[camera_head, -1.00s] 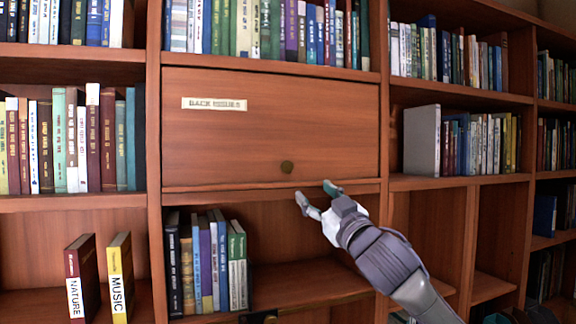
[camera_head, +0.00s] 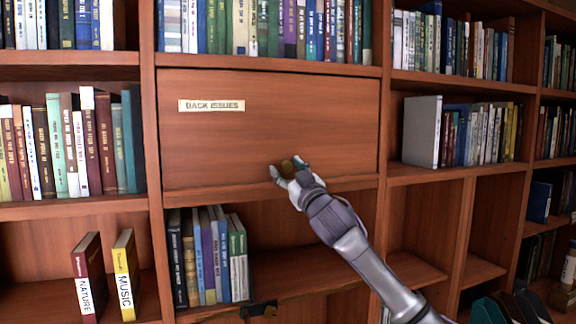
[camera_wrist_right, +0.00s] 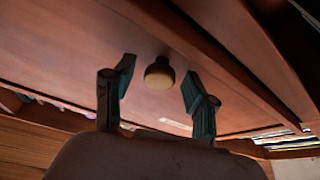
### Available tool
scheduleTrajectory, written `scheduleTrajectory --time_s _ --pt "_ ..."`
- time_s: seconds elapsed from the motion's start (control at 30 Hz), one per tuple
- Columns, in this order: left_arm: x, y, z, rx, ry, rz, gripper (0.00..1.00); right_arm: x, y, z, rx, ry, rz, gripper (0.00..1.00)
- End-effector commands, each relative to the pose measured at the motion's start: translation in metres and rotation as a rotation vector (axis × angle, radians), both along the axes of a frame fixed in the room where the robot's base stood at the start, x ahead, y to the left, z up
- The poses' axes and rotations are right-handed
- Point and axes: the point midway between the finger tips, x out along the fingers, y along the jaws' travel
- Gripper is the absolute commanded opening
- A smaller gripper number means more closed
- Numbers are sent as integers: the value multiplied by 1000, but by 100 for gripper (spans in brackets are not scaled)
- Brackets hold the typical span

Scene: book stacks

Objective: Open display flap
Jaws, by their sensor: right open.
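The display flap (camera_head: 300,115) is a closed wooden panel in the middle of the bookcase with a "BACK ISSUES" label (camera_head: 212,106). Its round brass knob (camera_head: 287,168) sits near the lower edge and is partly hidden by my right gripper (camera_head: 287,166). In the right wrist view the knob (camera_wrist_right: 159,73) shows just beyond and between the open fingertips of my right gripper (camera_wrist_right: 158,78). I cannot tell whether the fingers touch the knob. The gripper holds nothing. My left gripper is not seen in the head view.
A wooden ledge (camera_head: 270,190) runs right under the flap. Below it stand several books (camera_head: 208,255) at the left of an open compartment. Full book rows (camera_head: 270,30) stand above and to both sides. A dark object (camera_head: 260,308) shows at the bottom edge.

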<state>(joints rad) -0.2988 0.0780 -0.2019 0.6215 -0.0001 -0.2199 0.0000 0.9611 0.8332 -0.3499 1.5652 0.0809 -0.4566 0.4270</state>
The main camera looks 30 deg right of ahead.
Motion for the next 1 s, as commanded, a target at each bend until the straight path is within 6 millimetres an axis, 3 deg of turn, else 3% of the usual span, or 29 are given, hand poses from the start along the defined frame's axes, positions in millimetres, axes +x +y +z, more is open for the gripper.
scheduleTrajectory --time_s 0.17,0.5,0.83,1.0 --pt "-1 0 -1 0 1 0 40 0 0 0 0 0 0 57" --pt "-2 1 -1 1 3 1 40 0 0 0 0 0 0 0" --pt "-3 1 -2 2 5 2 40 -2 0 -1 -1 0 -1 0" --pt "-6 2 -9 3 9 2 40 -17 2 -1 -3 -2 0 0"
